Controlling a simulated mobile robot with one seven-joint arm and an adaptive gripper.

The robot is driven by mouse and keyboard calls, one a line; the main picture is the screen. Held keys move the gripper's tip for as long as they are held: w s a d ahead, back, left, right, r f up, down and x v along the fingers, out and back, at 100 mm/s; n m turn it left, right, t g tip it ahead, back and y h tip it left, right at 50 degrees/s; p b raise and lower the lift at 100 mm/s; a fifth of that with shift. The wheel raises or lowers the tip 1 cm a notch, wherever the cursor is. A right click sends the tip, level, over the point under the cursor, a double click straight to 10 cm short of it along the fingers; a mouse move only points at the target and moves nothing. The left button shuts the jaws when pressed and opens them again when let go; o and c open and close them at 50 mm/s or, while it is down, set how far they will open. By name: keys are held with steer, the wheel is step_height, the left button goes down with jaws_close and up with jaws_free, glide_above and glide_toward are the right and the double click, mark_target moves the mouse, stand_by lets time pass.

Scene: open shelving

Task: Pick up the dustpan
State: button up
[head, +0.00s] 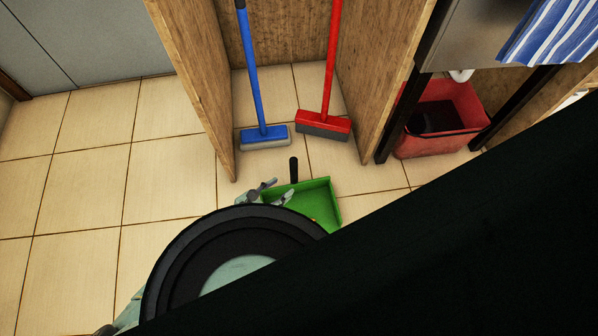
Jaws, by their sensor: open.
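A green dustpan (325,205) lies on the tiled floor in front of the wooden closet opening. Its short black handle (294,170) sticks up at its far edge. My gripper (279,192) is open, with its two fingers over the left part of the pan, a little nearer than the handle. I cannot tell whether the fingers touch the pan. My own arm hides the near left part of the dustpan.
A blue broom (265,137) and a red broom (323,124) stand between wooden side panels (192,75) behind the dustpan. A red bucket (440,120) stands under a shelf at the right. The tiled floor (80,190) at the left is clear.

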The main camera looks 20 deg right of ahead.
steer(key=shift+w+a+f+b+x, duration=0.1)
steer(key=shift+b+x, duration=0.15)
steer(key=shift+x, duration=0.8)
steer(key=shift+w+a+f+b+x, duration=0.15)
steer(key=shift+b+x, duration=0.1)
steer(key=shift+x, duration=0.75)
steer(key=shift+w+a+f+b+x, duration=0.1)
steer(key=shift+b+x, duration=0.15)
steer(key=shift+x, duration=0.8)
steer(key=shift+d, duration=0.1)
steer(key=shift+c, duration=0.4)
jaws_close()
